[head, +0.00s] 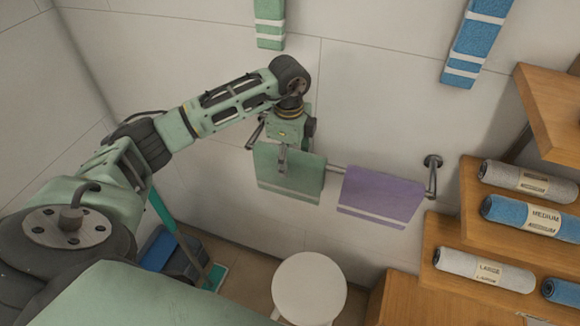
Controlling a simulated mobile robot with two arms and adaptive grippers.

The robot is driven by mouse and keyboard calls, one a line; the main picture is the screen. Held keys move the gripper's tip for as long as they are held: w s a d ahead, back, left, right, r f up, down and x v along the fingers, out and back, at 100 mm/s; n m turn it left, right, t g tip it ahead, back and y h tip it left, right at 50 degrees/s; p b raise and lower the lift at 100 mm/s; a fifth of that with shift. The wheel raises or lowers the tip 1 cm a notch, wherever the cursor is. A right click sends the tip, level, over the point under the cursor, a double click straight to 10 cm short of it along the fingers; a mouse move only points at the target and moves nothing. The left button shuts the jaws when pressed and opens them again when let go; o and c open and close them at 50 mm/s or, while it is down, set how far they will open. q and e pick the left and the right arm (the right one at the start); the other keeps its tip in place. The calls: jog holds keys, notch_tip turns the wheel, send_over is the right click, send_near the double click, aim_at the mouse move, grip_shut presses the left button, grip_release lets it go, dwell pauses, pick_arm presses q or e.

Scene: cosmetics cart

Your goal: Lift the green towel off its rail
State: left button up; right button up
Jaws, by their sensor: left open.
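The green towel (305,177) hangs folded over the left part of a wall rail (335,169), with a pale stripe near its lower edge. A purple towel (382,194) hangs on the same rail to its right. My left gripper (282,160) is open at the green towel's upper part, with one finger showing in front of the cloth. The gripper's body hides the towel's top edge and part of the rail. I cannot tell whether the fingers touch the cloth. My right gripper is not in view.
Wooden shelves (430,297) with rolled grey and blue towels (535,216) stand at the right. A round white stool (309,288) stands below the rail. Green (270,24) and blue (474,42) towels hang higher up. A blue-grey bin (180,258) stands at lower left.

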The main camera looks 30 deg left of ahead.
pick_arm(q)
jog(key=shift+d+f+p, duration=0.1)
jog(key=shift+f+p, duration=0.2)
jog(key=shift+f, duration=1.25)
jog(key=shift+c, duration=0.2)
jog(key=c, duration=1.3)
